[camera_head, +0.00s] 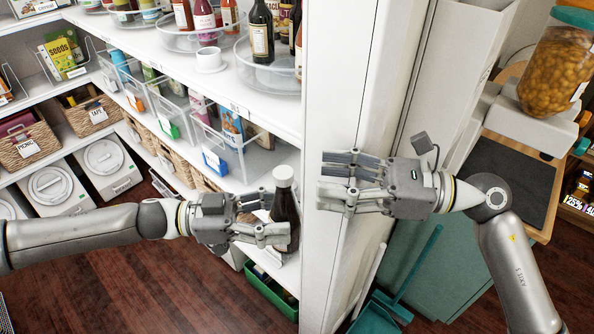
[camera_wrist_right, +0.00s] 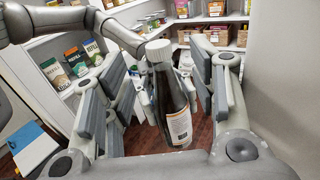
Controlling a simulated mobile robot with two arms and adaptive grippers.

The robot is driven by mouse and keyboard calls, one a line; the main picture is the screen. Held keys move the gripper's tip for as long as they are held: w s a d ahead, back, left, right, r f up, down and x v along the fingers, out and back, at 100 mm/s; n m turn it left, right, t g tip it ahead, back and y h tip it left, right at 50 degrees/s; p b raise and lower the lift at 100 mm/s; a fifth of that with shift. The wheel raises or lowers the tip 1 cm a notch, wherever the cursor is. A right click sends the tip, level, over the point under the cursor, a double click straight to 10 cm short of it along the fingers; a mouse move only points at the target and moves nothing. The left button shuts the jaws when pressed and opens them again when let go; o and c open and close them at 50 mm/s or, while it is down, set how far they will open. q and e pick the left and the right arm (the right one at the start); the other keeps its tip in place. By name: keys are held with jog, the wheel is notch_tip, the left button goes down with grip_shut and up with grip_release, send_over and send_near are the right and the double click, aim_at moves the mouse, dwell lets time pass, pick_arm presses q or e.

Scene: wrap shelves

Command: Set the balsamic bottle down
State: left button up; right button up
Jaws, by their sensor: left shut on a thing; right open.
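The balsamic bottle (camera_head: 285,212) is dark with a white cap and stands roughly upright in the head view. My left gripper (camera_head: 270,218) is shut on its body and partly hides it. My right gripper (camera_head: 328,182) is open and empty, just right of the bottle and apart from it, in front of the white post. In the right wrist view the bottle (camera_wrist_right: 172,105) appears between my open right fingers, with its pale label facing the camera. I cannot tell from the pictures whether its base touches anything.
White shelves (camera_head: 225,95) at the left hold trays of bottles, clear bins and baskets. A white post (camera_head: 345,100) rises beside the bottle. A green crate (camera_head: 265,290) stands low below it. A counter with a scale and a large jar (camera_head: 555,70) is at the right.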

aim_at(284, 171)
jog(key=a, duration=0.5)
jog(key=w+a, duration=0.1)
jog(key=a, duration=0.2)
jog(key=shift+w+d, duration=0.1)
grip_shut()
pick_arm(q)
jog(key=o, duration=1.4)
jog(key=shift+a, duration=0.1)
